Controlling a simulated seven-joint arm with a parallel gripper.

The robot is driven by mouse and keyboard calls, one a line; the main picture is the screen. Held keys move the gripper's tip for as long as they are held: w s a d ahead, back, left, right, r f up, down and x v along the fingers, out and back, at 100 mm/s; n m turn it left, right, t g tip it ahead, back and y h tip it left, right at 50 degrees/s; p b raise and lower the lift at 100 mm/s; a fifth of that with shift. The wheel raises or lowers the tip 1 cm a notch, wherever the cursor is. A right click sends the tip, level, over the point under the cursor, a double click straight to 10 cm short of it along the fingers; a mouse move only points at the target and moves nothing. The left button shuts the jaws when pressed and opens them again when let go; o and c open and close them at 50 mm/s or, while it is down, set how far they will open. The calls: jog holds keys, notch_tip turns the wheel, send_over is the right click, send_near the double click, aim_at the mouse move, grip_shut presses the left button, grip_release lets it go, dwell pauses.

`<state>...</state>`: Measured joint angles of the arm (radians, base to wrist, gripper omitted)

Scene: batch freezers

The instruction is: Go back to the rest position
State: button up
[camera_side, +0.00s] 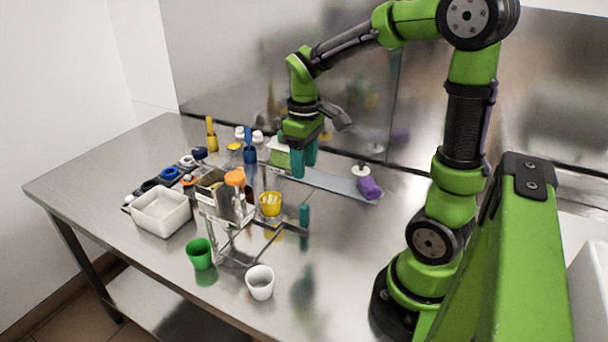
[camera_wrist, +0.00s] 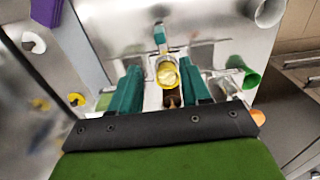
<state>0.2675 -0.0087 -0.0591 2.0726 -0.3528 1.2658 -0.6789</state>
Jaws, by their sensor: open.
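My gripper (camera_side: 304,160) points down above the steel table (camera_side: 335,280), near the back of the group of objects. Its two teal fingers are apart. In the wrist view my gripper (camera_wrist: 160,92) shows both fingers with a yellow cup (camera_wrist: 167,72) visible in the gap beyond them. I see nothing held between the fingers. The yellow cup (camera_side: 270,204) stands in front of the gripper in the side view, apart from it. The lower ends of the fingers are close to a flat metal strip (camera_side: 335,183), and I cannot tell whether they touch it.
A white bin (camera_side: 161,213), a green cup (camera_side: 200,254) and a white cup (camera_side: 260,282) stand at the front. An orange-topped item (camera_side: 235,178) is on a metal stand. A purple block (camera_side: 369,189) lies at the strip's right end. Bare table lies at front right.

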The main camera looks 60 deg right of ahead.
notch_tip(320, 180, up, 2)
jog(key=shift+r, duration=0.1)
dwell(0.4)
jog(key=s+a+r+m+t+y, duration=0.1)
jog(key=s+a+r+m+t, duration=0.1)
jog(key=a, duration=0.4)
jog(key=s+a+r+m+t+y, duration=0.1)
jog(key=s+a+r+m+t, duration=0.1)
jog(key=a, duration=0.5)
jog(key=s+r+t, duration=0.1)
jog(key=s+t, duration=0.1)
jog(key=t, duration=0.1)
jog(key=shift+a, duration=0.15)
